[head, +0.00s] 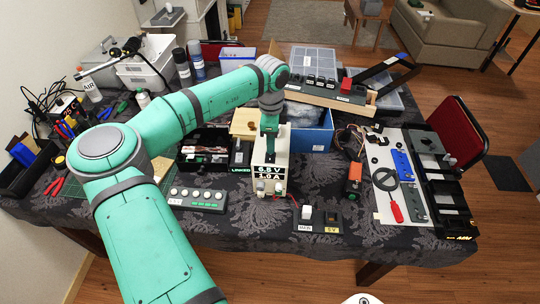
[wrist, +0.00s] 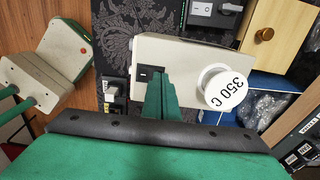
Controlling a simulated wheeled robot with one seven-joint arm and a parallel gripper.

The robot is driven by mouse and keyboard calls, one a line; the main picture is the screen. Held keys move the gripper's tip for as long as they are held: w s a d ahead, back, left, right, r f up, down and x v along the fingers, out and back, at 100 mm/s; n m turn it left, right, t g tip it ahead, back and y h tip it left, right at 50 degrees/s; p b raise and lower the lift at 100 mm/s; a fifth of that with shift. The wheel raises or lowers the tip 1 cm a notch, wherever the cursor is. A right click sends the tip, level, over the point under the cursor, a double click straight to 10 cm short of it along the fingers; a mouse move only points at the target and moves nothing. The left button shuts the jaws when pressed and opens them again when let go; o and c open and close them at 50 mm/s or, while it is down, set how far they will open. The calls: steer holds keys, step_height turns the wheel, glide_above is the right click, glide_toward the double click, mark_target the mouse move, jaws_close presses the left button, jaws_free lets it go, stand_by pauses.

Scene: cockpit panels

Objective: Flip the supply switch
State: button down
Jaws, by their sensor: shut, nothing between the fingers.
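The white supply box (head: 281,178) stands near the table's front edge, with "6.5 V" and "1.0 A" on its front. In the wrist view its top (wrist: 185,52) carries a black rocker switch (wrist: 150,72) and a round white knob (wrist: 224,88) marked "350 C". My gripper (head: 269,156) points down over the box top. Its green fingers (wrist: 161,82) are shut and empty, close beside the rocker, between it and the knob. I cannot tell whether they touch the rocker. The fingers hide part of the box top.
A black switch box (head: 240,156) marked "LINKED" stands left of the supply. A small panel (head: 318,219) with a white switch is at the front right. A button strip (head: 197,199) lies front left. A blue bin (head: 316,139) and a wooden drawer box (wrist: 278,32) stand behind.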

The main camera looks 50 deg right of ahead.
steer(key=shift+f, duration=0.1)
steer(key=shift+w+r, duration=0.1)
steer(key=shift+r, duration=2.4)
steer(key=shift+d+r, duration=0.15)
steer(key=shift+r, duration=0.4)
steer(key=shift+a+r, duration=0.2)
steer(key=shift+r, duration=0.25)
steer(key=shift+d, duration=0.1)
